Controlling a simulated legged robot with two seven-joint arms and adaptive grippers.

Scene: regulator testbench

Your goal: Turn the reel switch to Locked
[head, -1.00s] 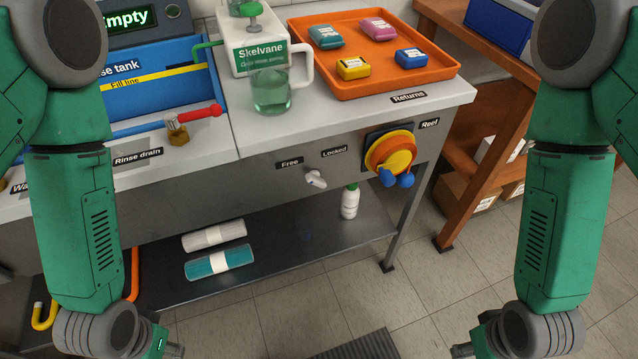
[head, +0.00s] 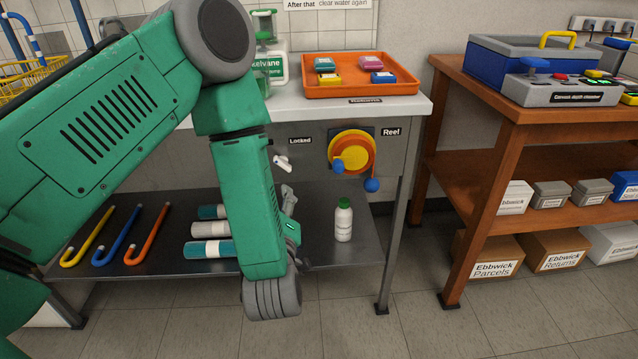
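The reel switch (head: 283,163) is a small white lever on the bench's grey front panel. It slants from upper left to lower right, its upper-left end away from the Locked label (head: 300,141), which sits above and to its right. The Free label is hidden behind my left arm. The yellow and orange reel (head: 352,151) with blue knobs is to the right of the switch. My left gripper (head: 289,197) shows partly past the right edge of my forearm, below the switch and apart from it in the picture. Its finger opening is not clear. My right gripper is out of view.
An orange tray (head: 405,88) with several coloured blocks is on the bench top. A white bottle (head: 343,220), rolls and hooked rods (head: 146,235) are on the lower shelf. A wooden table (head: 510,107) stands at right. The floor between is clear.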

